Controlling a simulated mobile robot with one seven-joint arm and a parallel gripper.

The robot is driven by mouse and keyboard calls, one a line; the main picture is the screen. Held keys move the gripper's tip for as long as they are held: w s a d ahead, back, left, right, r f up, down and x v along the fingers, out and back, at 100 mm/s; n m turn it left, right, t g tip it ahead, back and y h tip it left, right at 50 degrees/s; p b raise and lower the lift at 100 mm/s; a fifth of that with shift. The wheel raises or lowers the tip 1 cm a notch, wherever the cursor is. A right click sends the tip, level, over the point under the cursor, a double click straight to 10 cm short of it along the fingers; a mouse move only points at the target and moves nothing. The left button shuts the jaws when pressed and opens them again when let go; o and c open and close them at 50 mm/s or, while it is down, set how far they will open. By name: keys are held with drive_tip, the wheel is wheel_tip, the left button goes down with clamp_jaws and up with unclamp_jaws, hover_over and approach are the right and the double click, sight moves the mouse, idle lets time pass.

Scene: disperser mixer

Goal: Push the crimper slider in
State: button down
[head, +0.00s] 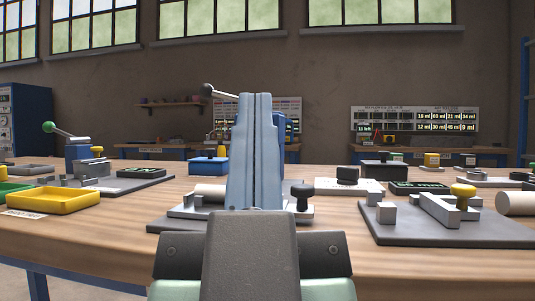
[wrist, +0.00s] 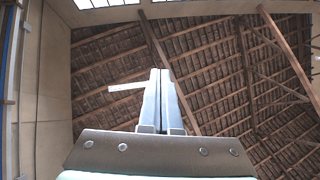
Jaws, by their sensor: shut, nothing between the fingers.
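My gripper (head: 256,97) stands upright in the middle of the head view with its two fingers together and nothing between them. In the wrist view the shut fingers (wrist: 160,74) point up at the roof. Behind them on the bench is a grey fixture with a black-knobbed slide (head: 302,191), largely hidden by my gripper. To the right, a grey plate carries metal blocks and a slide with a yellow knob (head: 463,191). I cannot tell which of these is the crimper slider. My gripper appears apart from both.
A black-ball lever (head: 207,90) rises behind my gripper at left. A green-ball lever press (head: 48,127) and yellow tray (head: 53,200) stand on the wooden bench's (head: 90,222) left. A pale cylinder (head: 517,203) lies at far right. The bench's front edge is mostly clear.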

drive_tip(key=w+r+n+g+h+p, duration=0.2)
drive_tip(key=w+r+p, duration=0.2)
drive_tip(key=r+p, duration=1.2)
drive_tip(key=w+f+n+g+p, duration=0.2)
drive_tip(key=w+f+n+p, duration=0.15)
drive_tip(key=p, duration=0.35)
drive_tip(key=n+g+h+p, duration=0.4)
drive_tip(key=n+g+p, duration=0.3)
drive_tip(key=n+p, duration=1.05)
approach(300, 190)
wheel_tip(300, 190, up, 6)
drive_tip(key=a, duration=0.3)
drive_tip(key=s+f+n+g+p, duration=0.25)
drive_tip(key=s+n+p, duration=0.3)
drive_tip(key=n, duration=0.35)
drive_tip(key=shift+t, duration=0.45)
drive_tip(key=x, duration=0.9)
drive_tip(key=f+b+x, duration=0.1)
drive_tip(key=x, duration=0.3)
drive_tip(key=shift+w+d, duration=0.1)
drive_tip(key=shift+d, duration=0.15)
